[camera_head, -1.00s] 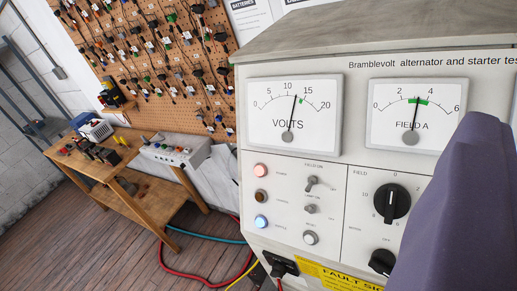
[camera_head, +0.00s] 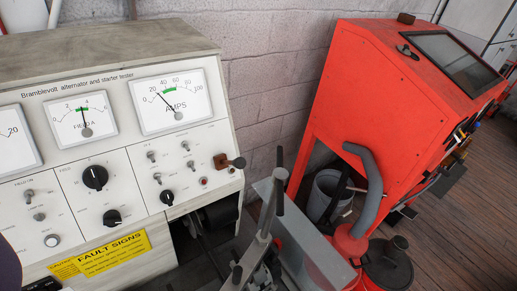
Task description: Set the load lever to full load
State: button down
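The Bramblevolt alternator and starter tester (camera_head: 75,137) fills the left of the view. A short lever with a dark round knob (camera_head: 238,162) sits on a brown plate at the right end of its panel and points right; it looks like the load lever, but I cannot read its label. The amps meter (camera_head: 172,100) has its needle low on the scale, near 20. The field meter (camera_head: 82,120) needle stands near its green band. My gripper is not in view; a dark purple part at the lower left edge is likely mine.
A grey metal clamp with upright handles (camera_head: 262,232) stands in front of the tester's right end. A red cabinet (camera_head: 385,105) with a grey hose (camera_head: 370,190) stands at the right, with a grey bin (camera_head: 325,195) beside it. Wooden floor lies at the far right.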

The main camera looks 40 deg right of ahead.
aim_at(240, 163)
jog(key=k+l, duration=0.2)
jog(key=l, duration=0.2)
jog(key=k+l+u, duration=0.1)
jog(key=k+l, duration=0.15)
jog(key=l, duration=0.2)
jog(key=k+l, duration=0.2)
jog(key=l, duration=0.2)
jog(key=i+l+u, duration=0.1)
jog(key=l, duration=0.35)
jog(key=i+l, duration=0.15)
jog(key=l, duration=0.3)
jog(key=i+l+u, duration=0.15)
jog(key=l, duration=0.3)
jog(key=i+l, duration=0.2)
